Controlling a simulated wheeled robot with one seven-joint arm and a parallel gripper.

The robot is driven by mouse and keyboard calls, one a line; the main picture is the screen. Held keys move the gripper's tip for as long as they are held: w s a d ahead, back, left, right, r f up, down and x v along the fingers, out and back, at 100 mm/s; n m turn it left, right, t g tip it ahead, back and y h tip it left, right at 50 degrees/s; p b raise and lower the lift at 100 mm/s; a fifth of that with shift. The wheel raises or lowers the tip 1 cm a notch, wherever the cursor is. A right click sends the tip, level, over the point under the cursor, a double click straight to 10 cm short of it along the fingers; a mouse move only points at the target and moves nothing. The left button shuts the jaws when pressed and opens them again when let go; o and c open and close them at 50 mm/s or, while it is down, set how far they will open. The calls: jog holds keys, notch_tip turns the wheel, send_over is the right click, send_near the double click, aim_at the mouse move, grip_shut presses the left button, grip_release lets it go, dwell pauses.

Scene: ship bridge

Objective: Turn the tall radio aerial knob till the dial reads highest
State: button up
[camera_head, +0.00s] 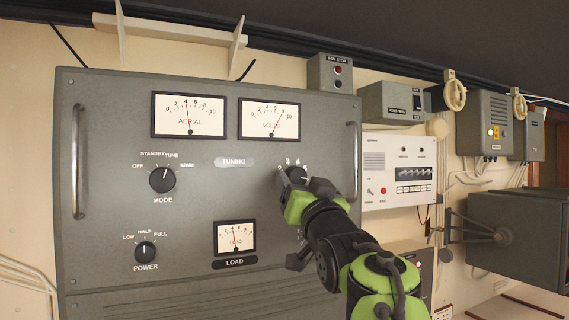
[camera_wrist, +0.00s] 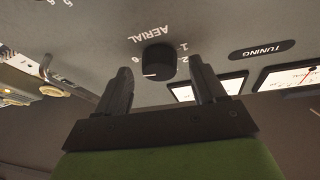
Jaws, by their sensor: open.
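The tall aerial dial (camera_head: 188,115) is at the top left of the grey radio panel; its red needle stands near 4. The black aerial knob (camera_wrist: 158,63) shows in the wrist view, under the upside-down word AERIAL, with a white pointer line on it. My gripper (camera_wrist: 160,72) is open, with one finger on each side of the knob in the picture and a gap showing on both sides. In the head view my gripper (camera_head: 295,186) is at the panel below the numbers 3 and 4 and hides most of the knob.
The volts dial (camera_head: 269,118), mode knob (camera_head: 162,180), power knob (camera_head: 145,251) and load dial (camera_head: 235,238) are on the same panel. A metal handle (camera_head: 354,160) stands out just right of my gripper, another (camera_head: 78,160) at the left edge. A white box (camera_head: 398,170) is farther right.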

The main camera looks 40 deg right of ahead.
jog(key=shift+w+d+r, duration=0.2)
jog(key=shift+w+d, duration=0.05)
jog(key=shift+w, duration=0.1)
jog(key=shift+a+f, duration=0.1)
jog(key=shift+c, duration=0.9)
jog(key=c, duration=0.9)
jog(key=shift+n, duration=0.4)
